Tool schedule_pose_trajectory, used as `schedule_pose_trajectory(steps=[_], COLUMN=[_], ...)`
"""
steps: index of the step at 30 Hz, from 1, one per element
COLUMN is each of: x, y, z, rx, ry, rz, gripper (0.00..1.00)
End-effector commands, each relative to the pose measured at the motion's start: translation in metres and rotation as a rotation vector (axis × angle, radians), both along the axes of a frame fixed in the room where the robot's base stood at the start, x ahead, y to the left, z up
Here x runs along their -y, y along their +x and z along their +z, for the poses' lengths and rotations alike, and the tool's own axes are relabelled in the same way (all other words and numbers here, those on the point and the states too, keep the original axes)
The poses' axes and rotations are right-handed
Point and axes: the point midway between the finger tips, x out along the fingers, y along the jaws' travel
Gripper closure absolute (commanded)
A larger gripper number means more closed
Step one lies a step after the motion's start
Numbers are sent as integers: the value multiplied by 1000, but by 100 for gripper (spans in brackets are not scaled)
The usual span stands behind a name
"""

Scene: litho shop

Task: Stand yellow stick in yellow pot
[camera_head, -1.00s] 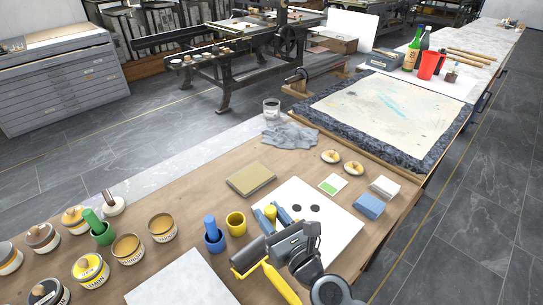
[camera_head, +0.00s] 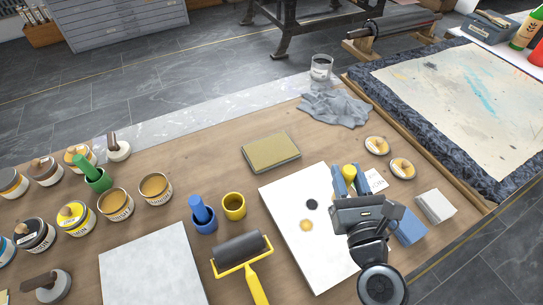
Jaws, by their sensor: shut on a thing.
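My gripper (camera_head: 349,178) has blue fingers and is shut on the yellow stick (camera_head: 349,171), whose rounded yellow top shows between them. The stick's lower end is hidden. The yellow pot (camera_head: 234,206) is a small open cup on the wooden table, left of the sheet and well to the left of my gripper. I see no stick in it. The blue pot (camera_head: 204,222) beside it holds a blue stick (camera_head: 198,207). The green pot (camera_head: 99,182) holds a green stick (camera_head: 82,164).
A roller (camera_head: 241,250) lies below the yellow pot. An olive block (camera_head: 271,152), a grey cloth (camera_head: 334,108) and a glass (camera_head: 321,71) are farther back. Several ink tins (camera_head: 116,203) crowd the left. The sheet bears a dark spot and an ochre spot.

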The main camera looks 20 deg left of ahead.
Motion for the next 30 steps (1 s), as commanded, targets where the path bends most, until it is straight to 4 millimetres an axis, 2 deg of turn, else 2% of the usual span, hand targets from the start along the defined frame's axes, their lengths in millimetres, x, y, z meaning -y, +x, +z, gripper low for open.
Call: schedule_pose_trajectory(steps=[1,6,9,13,15,19,30], x=[-28,-112,-154,-193,-206,-219,-221], y=[-4,-28,-46,-68,-77,-86,-88], z=[5,20,28,36,38,41,28], rx=[3,3,4,4,1,1,1], ry=[3,4,2,3,3,3,3], rz=[65,282,397,512,554,595,602], gripper=[98,98,98,98,98,98,98])
